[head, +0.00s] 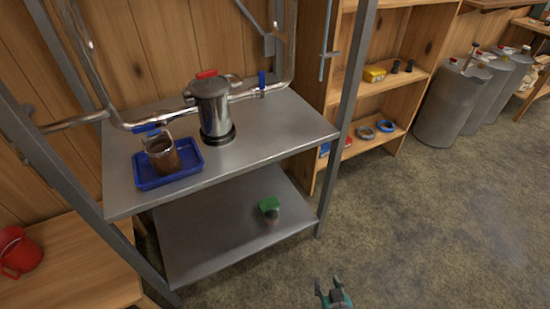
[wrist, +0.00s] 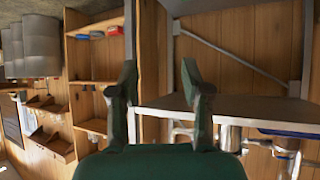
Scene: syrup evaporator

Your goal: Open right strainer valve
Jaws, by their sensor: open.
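The metal strainer (head: 212,105) stands upright on the upper steel shelf, with a red handle (head: 206,74) on its lid. A pipe runs from both its sides. The right valve has a blue handle (head: 262,80), which stands upright on the pipe right of the strainer. Another blue handle (head: 146,127) lies along the pipe on the left. My gripper (head: 332,286) is open and empty, low in front of the rack and well apart from the valve. In the wrist view my gripper (wrist: 160,85) shows two spread green fingers; the picture is upside down.
A blue tray (head: 190,169) with a brown cup (head: 163,160) sits on the upper shelf (head: 280,130). A green-topped item (head: 269,205) stands on the lower shelf. A steel post (head: 346,110) rises at the rack's front right corner.

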